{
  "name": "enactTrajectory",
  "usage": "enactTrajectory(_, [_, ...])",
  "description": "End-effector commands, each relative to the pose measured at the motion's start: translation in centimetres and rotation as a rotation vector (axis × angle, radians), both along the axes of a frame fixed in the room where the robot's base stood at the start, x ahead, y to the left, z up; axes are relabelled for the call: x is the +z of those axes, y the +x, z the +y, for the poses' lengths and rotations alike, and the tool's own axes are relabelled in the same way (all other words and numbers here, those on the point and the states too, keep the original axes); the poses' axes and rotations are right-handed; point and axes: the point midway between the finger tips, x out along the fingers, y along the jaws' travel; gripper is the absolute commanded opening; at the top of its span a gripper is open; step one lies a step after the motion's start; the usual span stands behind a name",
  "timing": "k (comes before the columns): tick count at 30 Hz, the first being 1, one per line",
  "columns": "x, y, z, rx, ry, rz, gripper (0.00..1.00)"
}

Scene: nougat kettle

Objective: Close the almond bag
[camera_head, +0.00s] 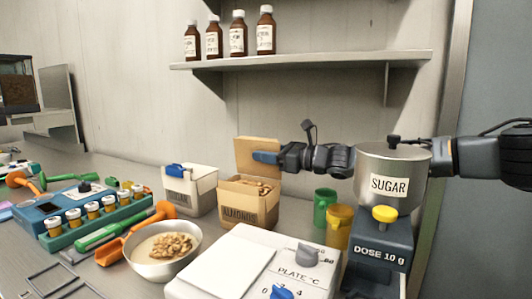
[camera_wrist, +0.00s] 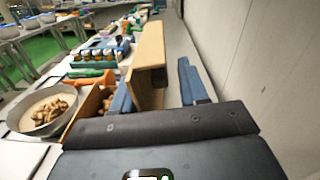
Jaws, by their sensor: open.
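The almond bag (camera_head: 240,214) is a tan box-like container labelled ALMONDS, standing on the counter with almonds showing in its open top. Its tan lid flap (camera_head: 252,147) stands upright at the back. My gripper (camera_head: 264,157) reaches in from the right at the height of the flap. In the wrist view the flap (camera_wrist: 148,58) stands between the two blue fingers of my gripper (camera_wrist: 157,88), with a gap to the right finger. I cannot tell whether the left finger touches it. The almond bag's opening also shows at lower left in the wrist view (camera_wrist: 84,113).
A sugar container (camera_head: 197,188) stands left of the almond bag. A bowl of nuts (camera_head: 163,262) is in front. A metal SUGAR hopper (camera_head: 388,165) and green and yellow cups are on the right. A hot plate (camera_head: 225,262) fills the front. A wall shelf (camera_head: 300,62) holds bottles above.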

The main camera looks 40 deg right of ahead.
Motion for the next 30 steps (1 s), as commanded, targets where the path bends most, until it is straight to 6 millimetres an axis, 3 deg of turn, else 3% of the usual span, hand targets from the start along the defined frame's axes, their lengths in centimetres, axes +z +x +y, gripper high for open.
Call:
enactTrajectory(8, [-0.02,0.14,0.02,-0.001,0.0,0.0,0.44])
enactTrajectory(21, [0.0,0.12,0.02,-0.001,0.0,0.0,0.01])
enactTrajectory(30, [0.0,0.12,0.02,-0.001,0.0,0.0,0.0])
